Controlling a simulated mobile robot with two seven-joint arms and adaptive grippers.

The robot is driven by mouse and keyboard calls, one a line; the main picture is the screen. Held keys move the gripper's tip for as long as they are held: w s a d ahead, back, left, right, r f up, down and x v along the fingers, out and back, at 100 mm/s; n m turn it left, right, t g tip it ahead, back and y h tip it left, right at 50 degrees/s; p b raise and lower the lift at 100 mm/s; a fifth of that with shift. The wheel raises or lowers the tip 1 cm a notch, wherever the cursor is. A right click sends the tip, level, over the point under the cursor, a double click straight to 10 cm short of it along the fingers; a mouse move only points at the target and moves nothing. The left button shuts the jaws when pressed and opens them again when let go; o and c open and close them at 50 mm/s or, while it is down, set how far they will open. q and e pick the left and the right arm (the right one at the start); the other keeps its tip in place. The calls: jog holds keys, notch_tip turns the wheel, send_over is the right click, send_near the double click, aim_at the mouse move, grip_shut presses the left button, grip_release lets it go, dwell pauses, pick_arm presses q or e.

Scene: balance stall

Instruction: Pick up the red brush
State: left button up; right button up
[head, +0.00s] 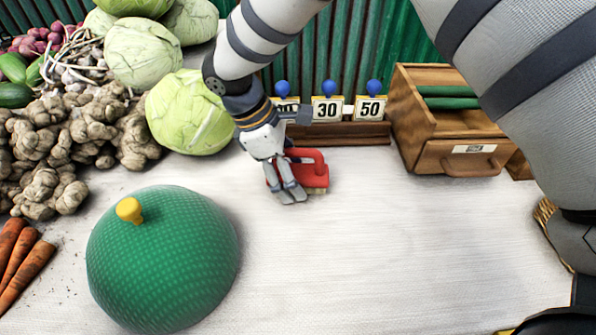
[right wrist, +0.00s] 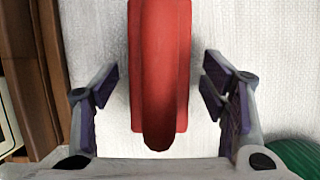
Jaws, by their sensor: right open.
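The red brush (head: 316,174) lies on the pale tabletop in front of the number cards, with its red handle on top and light bristles at its lower edge. My right gripper (head: 291,197) is over the brush's left side in the head view and hides part of it. In the right wrist view the brush (right wrist: 160,65) runs down between the two spread fingers of the gripper (right wrist: 158,88). There is a gap on both sides, and neither finger touches it. My left gripper is not in view.
A green dome (head: 165,255) with a yellow knob stands front left. Cabbages (head: 190,112), ginger (head: 60,140) and carrots (head: 22,262) lie at the left. Number cards (head: 328,109) and a wooden drawer box (head: 455,150) stand behind. The table's middle front is clear.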

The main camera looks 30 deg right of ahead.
jog(key=c, duration=1.4)
jog(key=shift+c, duration=0.2)
notch_tip(320, 180, up, 3)
jog(key=shift+w+r, duration=0.1)
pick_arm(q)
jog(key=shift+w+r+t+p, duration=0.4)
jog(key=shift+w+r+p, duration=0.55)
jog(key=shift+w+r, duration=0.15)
pick_arm(e)
jog(key=s+a+r, duration=0.2)
jog(key=a+r, duration=0.1)
jog(key=a, duration=0.1)
jog(key=s+a+r, duration=0.3)
jog(key=a, duration=0.1)
jog(key=s+a+r, duration=0.2)
jog(key=a+r, duration=0.1)
jog(key=r, duration=0.1)
jog(key=shift+s+a, duration=0.35)
jog(key=shift+a, duration=0.05)
